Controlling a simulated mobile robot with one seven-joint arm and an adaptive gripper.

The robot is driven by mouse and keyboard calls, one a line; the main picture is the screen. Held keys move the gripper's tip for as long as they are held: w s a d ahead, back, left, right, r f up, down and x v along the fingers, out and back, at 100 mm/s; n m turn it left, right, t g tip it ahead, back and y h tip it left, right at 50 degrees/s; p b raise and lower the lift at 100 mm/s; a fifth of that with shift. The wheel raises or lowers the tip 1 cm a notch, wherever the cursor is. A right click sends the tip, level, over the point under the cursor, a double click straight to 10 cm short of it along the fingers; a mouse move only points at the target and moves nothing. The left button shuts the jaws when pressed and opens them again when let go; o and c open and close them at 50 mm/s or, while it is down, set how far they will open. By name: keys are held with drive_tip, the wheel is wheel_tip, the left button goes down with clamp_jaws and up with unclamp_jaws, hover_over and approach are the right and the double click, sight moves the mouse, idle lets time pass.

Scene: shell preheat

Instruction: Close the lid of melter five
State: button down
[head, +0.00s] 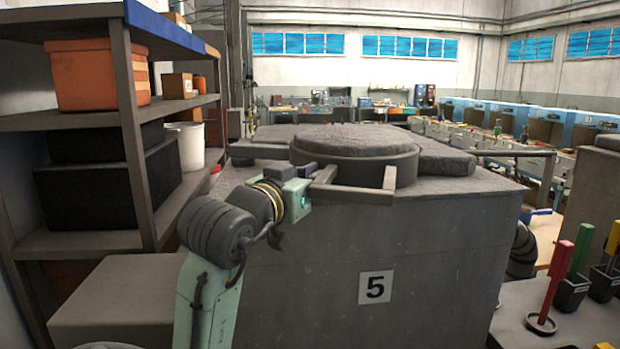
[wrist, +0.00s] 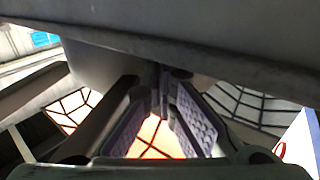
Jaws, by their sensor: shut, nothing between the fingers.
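Melter five (head: 440,240) is a big grey block with a white plate reading 5 (head: 375,287) on its front. Its round grey lid (head: 355,142) lies about level on top, with a bar handle (head: 350,192) jutting toward me. I cannot tell whether the lid is fully seated. My gripper (head: 308,172) is at the lid's front left edge, close to the handle's left end; its fingertips are partly hidden in the head view. In the wrist view my gripper (wrist: 162,92) is shut and empty, below a broad dark grey edge (wrist: 180,45).
A shelf rack (head: 130,120) with an orange bin (head: 95,75) and black boxes stands close on the left. A low grey block (head: 120,300) is at the front left. At right, a bench holds red, green and yellow handled tools (head: 555,285).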

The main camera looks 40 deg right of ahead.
drive_tip(key=d+t, duration=0.1)
drive_tip(key=d, duration=0.1)
drive_tip(key=d+n+t+y, duration=0.1)
drive_tip(key=d, duration=0.2)
drive_tip(key=w+d+n+t, duration=0.1)
drive_tip(key=d, duration=0.2)
drive_tip(key=shift+w+d+y, duration=0.1)
drive_tip(key=shift+y, duration=0.2)
drive_tip(key=shift+f, duration=0.1)
